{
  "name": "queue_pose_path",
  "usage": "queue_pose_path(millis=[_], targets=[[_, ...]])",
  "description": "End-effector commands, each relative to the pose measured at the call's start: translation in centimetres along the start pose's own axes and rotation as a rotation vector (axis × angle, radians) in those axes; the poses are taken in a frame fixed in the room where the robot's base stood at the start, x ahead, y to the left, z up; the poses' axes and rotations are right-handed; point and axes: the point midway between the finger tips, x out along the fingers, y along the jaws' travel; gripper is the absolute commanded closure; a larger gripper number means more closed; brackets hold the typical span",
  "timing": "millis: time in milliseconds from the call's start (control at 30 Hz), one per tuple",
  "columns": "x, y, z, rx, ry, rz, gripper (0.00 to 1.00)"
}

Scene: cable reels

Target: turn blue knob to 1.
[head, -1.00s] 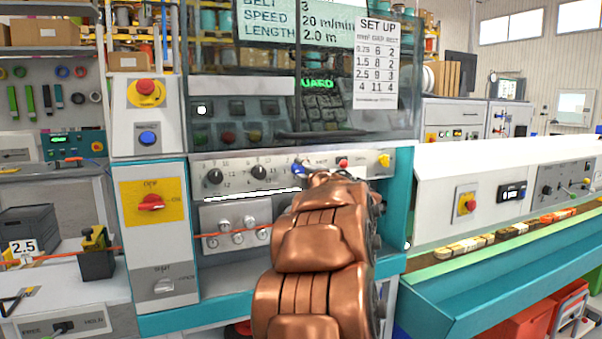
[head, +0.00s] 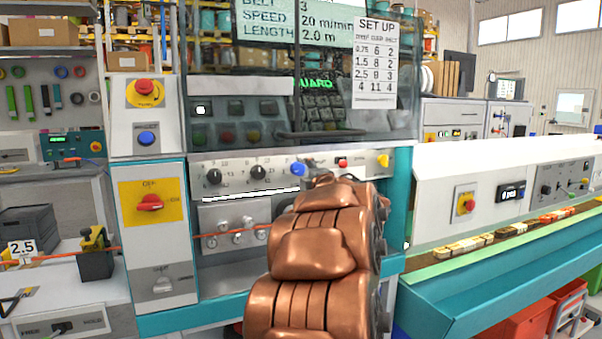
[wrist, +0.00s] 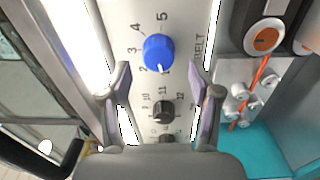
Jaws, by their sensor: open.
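In the head view the blue knob (head: 298,169) shows just left of the end of my arm. My gripper (wrist: 160,70) is open, with one finger on each side and a little short of the knob. Clear gaps show between both fingers and the knob, and nothing is held. In the head view my copper arm hides most of the gripper.
Black knobs (head: 258,172) sit left of the blue knob on the same panel. A red button (head: 343,162) and a yellow switch (head: 384,160) are to its right. A clear guard (head: 300,100) hangs above the panel. An orange cable (wrist: 262,72) passes several white rollers (wrist: 240,100).

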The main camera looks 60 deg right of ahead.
Motion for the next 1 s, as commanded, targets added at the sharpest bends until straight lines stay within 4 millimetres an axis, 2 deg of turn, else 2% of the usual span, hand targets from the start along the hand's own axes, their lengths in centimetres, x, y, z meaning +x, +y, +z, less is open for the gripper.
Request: queue_pose_path(millis=[300, 500, 700, 1000], targets=[[-5.0, 0.2, 0.1, -0.001, -0.004, 0.003, 0.37], [-7.6, 0.1, 0.2, -0.001, -0.006, 0.000, 0.37], [-8.9, 0.1, 0.1, -0.001, -0.003, 0.002, 0.37], [-9.2, 0.1, 0.0, -0.001, -0.002, 0.002, 0.37]])
